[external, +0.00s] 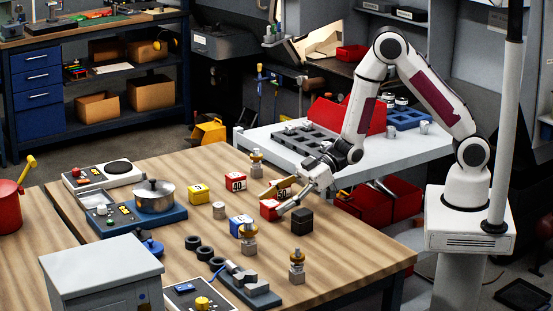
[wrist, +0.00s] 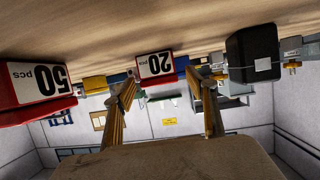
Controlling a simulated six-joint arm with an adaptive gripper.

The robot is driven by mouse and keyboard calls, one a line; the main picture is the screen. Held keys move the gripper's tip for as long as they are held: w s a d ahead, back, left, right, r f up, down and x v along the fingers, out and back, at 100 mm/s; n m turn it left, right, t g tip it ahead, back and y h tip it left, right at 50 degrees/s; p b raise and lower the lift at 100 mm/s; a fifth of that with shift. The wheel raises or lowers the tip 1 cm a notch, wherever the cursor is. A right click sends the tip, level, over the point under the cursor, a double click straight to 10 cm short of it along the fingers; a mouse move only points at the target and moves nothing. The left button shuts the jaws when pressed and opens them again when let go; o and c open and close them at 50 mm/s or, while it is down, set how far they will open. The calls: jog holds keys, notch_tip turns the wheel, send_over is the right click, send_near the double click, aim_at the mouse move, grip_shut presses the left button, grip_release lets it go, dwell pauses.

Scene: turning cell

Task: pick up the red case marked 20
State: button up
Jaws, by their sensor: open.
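The red case marked 20 (external: 269,210) sits on the wooden table at the tips of my gripper (external: 272,204). In the wrist view, which is upside down, the case (wrist: 155,67) shows its white face with the 20, framed in the gap between the fingertips (wrist: 161,77). My gripper is open and empty, low over the table and pointing left in the external view. One finger passes on the far side and one on the near side. I cannot tell how far the case lies between the fingers.
A case marked 50 (wrist: 38,83) stands on the far side, and a black cube (external: 302,221) stands to the near right.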

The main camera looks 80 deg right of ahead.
jog(key=shift+x, duration=1)
jog(key=shift+c, duration=0.4)
jog(key=c, duration=1.2)
